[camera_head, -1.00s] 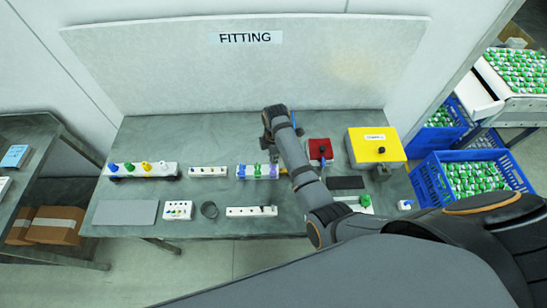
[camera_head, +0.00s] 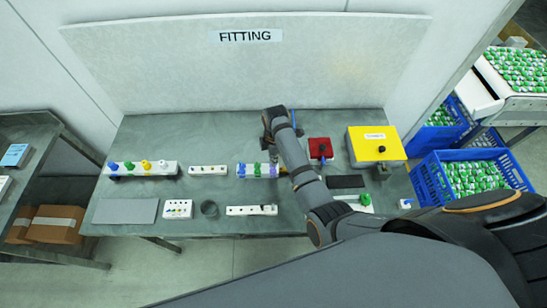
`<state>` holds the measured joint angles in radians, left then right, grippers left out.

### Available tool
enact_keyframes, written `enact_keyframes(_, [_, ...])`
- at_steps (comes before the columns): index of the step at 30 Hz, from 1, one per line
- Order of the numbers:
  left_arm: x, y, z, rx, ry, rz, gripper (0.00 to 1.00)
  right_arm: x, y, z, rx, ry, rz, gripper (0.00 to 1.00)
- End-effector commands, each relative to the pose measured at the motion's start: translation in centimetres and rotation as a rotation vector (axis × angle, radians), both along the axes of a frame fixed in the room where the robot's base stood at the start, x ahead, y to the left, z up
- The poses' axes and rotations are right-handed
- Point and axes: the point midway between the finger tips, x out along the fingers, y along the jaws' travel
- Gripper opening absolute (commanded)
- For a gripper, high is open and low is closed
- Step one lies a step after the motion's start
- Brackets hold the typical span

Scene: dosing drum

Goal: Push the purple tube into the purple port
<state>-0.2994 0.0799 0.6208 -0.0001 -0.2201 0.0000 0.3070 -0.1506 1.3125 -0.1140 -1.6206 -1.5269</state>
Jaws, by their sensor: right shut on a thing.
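My right gripper (camera_head: 271,157) points down over the right end of a small clear-and-white block (camera_head: 241,171) near the middle of the table. It is shut on what looks like the purple tube, a small purple-blue patch (camera_head: 272,170) at that end of the block. The wrist and forearm hide much of it. A green-topped part (camera_head: 257,169) stands in the middle of the block. I cannot make out the purple port or whether the tube is inside it. My left gripper is out of view.
To the left are a rack with coloured knobs (camera_head: 142,169) and a white strip with holes (camera_head: 207,171). In front lie a white socket box (camera_head: 178,209), a dark ring (camera_head: 209,209) and another strip (camera_head: 245,210). Red (camera_head: 320,149) and yellow (camera_head: 376,146) boxes stand right of my forearm.

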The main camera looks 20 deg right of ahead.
Motion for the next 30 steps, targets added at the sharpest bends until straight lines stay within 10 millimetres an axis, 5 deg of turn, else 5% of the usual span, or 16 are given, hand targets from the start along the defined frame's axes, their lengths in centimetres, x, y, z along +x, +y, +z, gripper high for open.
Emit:
enact_keyframes(26, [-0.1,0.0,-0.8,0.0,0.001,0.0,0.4,0.0,0.0,-1.8,0.0,0.0,0.0,0.0])
enact_keyframes(30, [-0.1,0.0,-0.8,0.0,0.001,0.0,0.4,0.0,0.0,-1.8,0.0,0.0,0.0,0.23])
